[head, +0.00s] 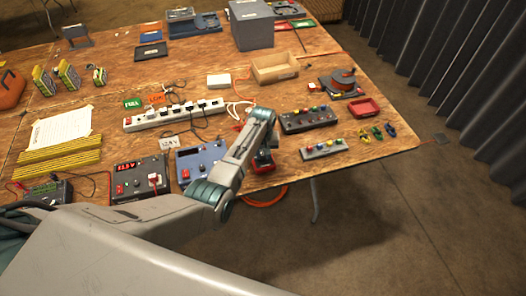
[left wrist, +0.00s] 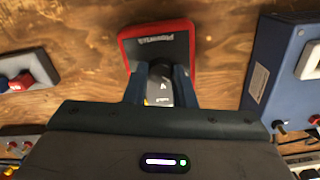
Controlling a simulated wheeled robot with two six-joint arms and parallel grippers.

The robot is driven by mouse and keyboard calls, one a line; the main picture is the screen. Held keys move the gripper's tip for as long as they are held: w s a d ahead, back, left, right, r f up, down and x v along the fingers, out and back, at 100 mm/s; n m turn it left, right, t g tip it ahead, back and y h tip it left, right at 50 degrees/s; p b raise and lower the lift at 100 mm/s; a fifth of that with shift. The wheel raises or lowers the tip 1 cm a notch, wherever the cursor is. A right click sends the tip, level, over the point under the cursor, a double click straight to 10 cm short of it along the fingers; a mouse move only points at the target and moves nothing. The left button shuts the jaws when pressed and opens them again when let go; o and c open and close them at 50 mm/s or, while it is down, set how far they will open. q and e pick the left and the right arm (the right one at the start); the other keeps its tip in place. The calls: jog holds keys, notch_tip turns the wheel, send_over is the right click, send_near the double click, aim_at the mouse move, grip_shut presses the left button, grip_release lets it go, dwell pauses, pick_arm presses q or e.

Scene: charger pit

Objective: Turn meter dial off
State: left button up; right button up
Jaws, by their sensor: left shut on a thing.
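The meter (left wrist: 160,38) has a red rim and a dark face with upside-down lettering. It lies on the wooden table, and in the head view its red body (head: 264,167) shows partly from under my left arm near the table's front edge. In the left wrist view, my left gripper (left wrist: 160,78) has a finger on each side of the meter's dark round dial (left wrist: 161,69) and is shut on it. The dial's pointer setting cannot be read. In the head view, the arm hides much of the meter. My right gripper is not in view.
A blue-grey box (head: 203,160) stands left of the meter, and a dark box with a red display (head: 140,179) is further left. Panels with coloured knobs (head: 307,119) and (head: 324,149) lie to the right. A white power strip (head: 174,114) is behind.

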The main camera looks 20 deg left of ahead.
aim_at(263, 156)
pick_arm(q)
jog(key=shift+n+p, duration=0.35)
jog(key=shift+n, duration=0.85)
grip_shut()
grip_release()
grip_shut()
jog(key=o, duration=1)
grip_release()
notch_tip(263, 156, up, 11)
jog(key=b, duration=0.2)
jog(key=shift+f, duration=0.1)
